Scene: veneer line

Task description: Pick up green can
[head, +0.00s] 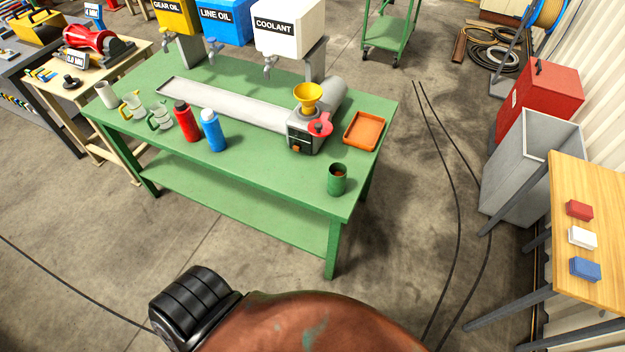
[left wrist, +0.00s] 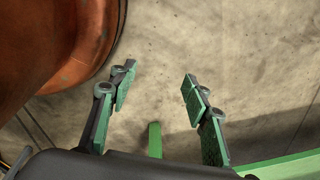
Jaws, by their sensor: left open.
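The green can (head: 337,180) stands upright near the front right corner of the green table (head: 290,186) in the head view. Something brownish shows inside its open top. My left gripper (left wrist: 160,95) is in the left wrist view, open and empty, with green pads on its fingers. It hangs over the concrete floor, with a green table edge (left wrist: 285,168) and a green leg at the bottom of that view. The can does not show in the left wrist view. Neither gripper shows in the head view.
On the green table, a grey machine with a yellow funnel (head: 308,95) and an orange tray (head: 364,131) stand behind the can. Red (head: 186,121) and blue (head: 213,130) bottles stand to the left. A wooden table (head: 598,190) is at the right.

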